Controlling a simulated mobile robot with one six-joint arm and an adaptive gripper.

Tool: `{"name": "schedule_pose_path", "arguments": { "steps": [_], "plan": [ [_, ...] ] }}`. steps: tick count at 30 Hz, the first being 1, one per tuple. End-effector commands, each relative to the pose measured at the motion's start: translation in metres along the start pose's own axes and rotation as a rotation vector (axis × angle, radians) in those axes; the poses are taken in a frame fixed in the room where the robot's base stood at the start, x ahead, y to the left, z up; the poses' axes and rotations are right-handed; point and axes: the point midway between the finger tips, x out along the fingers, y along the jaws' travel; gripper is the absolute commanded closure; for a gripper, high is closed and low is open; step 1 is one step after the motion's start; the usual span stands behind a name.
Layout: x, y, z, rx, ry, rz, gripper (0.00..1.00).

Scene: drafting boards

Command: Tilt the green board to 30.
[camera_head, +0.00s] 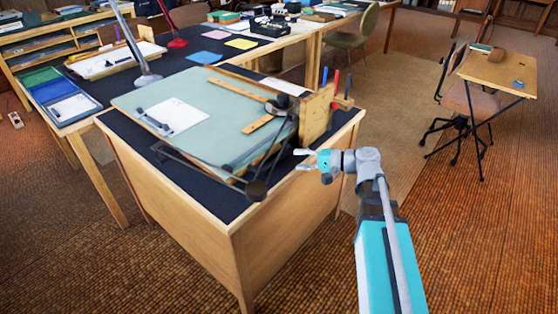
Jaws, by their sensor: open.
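The green board (215,118) is a pale grey-green drafting board on the near desk. It looks tilted only slightly, but I cannot read its angle. A white sheet (173,117) and a wooden ruler arm with a black pivot lie on it.
The wooden desk (225,230) with a dark top carries the board. Red and blue upright objects (336,84) stand behind the upright piece. A second table (295,38) with lamps and papers is behind. Open floor (470,230) lies to the right, before a chair and small drafting table (498,75).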

Motion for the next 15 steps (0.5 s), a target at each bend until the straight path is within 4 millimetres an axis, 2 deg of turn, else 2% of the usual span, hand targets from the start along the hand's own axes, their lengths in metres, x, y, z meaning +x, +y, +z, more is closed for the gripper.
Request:
{"name": "schedule_pose_path", "arguments": {
  "steps": [6,15],
  "plan": [
    [0.029,0.001,0.0,0.0,-0.002,0.0,0.43],
    [0.061,0.001,-0.001,0.001,-0.001,0.0,0.43]
  ]
}}
